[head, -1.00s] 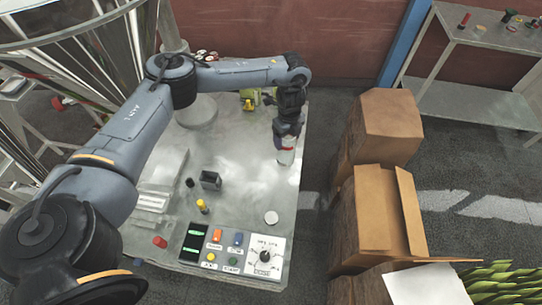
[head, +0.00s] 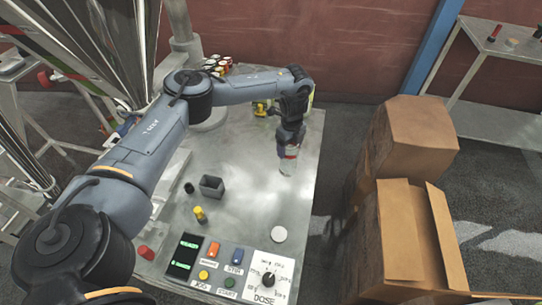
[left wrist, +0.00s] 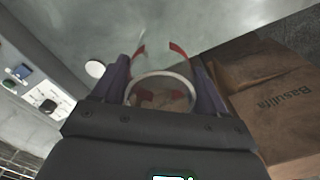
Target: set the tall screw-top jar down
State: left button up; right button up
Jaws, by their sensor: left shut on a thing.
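The tall screw-top jar (head: 287,165) is a clear jar, held by my left gripper (head: 290,150) over the right part of the grey work table (head: 245,215). In the left wrist view the jar's round rim (left wrist: 162,84) sits between the two fingers, with red marks on its wall. My left gripper is shut on it. The jar's base is close to the table top; I cannot tell whether it touches. My right gripper is in neither view.
Cardboard boxes (head: 405,225) stand right of the table. A control panel (head: 225,265) with a dose dial is at the front edge. A white disc (head: 279,234), a dark square cup (head: 212,186) and a yellow piece (head: 200,214) stand on the table. The table around the jar is clear.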

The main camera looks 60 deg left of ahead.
pick_arm(q)
jog(key=s+a+f+b, duration=0.3)
jog(key=a+f, duration=0.5)
jog(key=f, duration=0.1)
jog(key=shift+s+a+f+b, duration=0.2)
jog(key=shift+b, duration=0.15)
jog(key=shift+f, duration=0.1)
jog(key=o, duration=1.4)
